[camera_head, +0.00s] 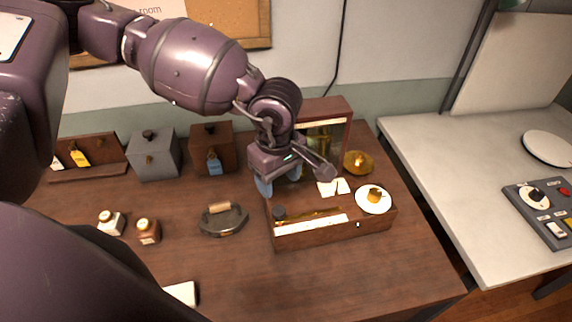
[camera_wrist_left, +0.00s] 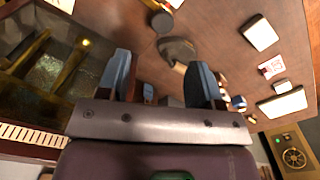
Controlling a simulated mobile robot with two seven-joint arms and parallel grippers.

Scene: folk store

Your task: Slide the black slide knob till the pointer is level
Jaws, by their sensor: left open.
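A wooden balance (camera_head: 335,235) stands on the brown table, with a brass beam (camera_head: 312,215) and a white scale strip (camera_head: 312,225) along its front. The black slide knob (camera_head: 279,212) is at the left end of the beam; a dark round knob (camera_wrist_left: 162,22) in the left wrist view looks like it. A white card (camera_head: 326,188) behind the beam bears a dark mark; I cannot tell whether this is the pointer or level. My left gripper (camera_head: 293,180) is open and empty, above and behind the knob; its blue-padded fingers show in the wrist view (camera_wrist_left: 163,68). My right gripper is not visible.
A white pan (camera_head: 374,208) holding a brass piece is at the balance's right. A glass-fronted case (camera_head: 338,108) stands behind. The table's front right is clear.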

